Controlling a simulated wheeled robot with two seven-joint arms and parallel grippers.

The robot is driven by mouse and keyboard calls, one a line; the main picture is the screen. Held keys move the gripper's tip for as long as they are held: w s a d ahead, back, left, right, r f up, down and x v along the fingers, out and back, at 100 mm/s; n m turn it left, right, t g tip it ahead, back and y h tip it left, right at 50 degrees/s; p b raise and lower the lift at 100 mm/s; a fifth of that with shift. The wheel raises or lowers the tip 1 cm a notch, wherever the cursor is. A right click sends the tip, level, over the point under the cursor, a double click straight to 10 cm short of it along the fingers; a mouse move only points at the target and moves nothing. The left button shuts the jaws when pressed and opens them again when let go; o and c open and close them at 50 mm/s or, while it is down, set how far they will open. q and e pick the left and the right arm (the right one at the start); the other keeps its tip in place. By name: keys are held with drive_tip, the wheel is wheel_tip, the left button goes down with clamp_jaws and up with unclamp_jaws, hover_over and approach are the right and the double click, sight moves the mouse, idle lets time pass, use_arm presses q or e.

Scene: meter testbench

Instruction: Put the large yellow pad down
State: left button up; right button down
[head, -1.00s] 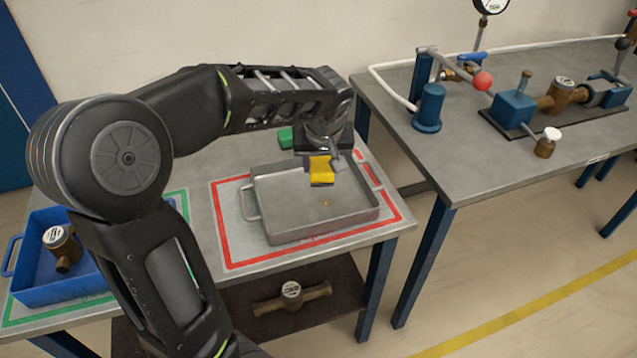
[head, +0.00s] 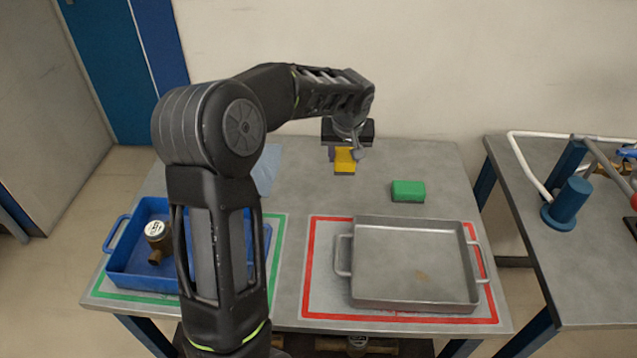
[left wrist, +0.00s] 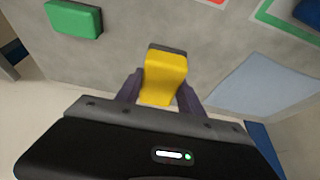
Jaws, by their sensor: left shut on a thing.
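The large yellow pad (head: 344,160), yellow with a dark grey face at one end, is held by my left gripper (head: 343,156). The left gripper is over the back of the grey table, left of the green pad. In the left wrist view the yellow pad (left wrist: 164,80) sits between the two fingers, which are shut on its sides. I cannot tell whether it touches the tabletop. My right gripper is in neither view.
A green pad (head: 408,191) lies behind the metal tray (head: 412,303), which stands in the red outline. A blue crate (head: 140,276) with a brass meter (head: 158,241) stands left in the green outline. A light blue-grey sheet (head: 267,168) lies at the back left. Bare tabletop surrounds the gripper.

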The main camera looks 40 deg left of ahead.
use_arm(q)
drive_tip(key=shift+d, duration=0.1)
drive_tip(key=shift+s+d+r, duration=0.15)
drive_tip(key=shift+s, duration=0.1)
drive_tip(key=shift+w+f, duration=0.15)
drive_tip(key=shift+f, duration=0.15)
hover_over(343, 191)
drive_tip(key=s, duration=0.1)
drive_tip(key=f, duration=0.5)
drive_tip(key=shift+d+f+p, duration=0.4)
wheel_tip(343, 191, down, 4)
drive_tip(key=shift+r+p, duration=0.25)
drive_tip(key=shift+p, duration=0.05)
drive_tip(key=shift+f, duration=0.15)
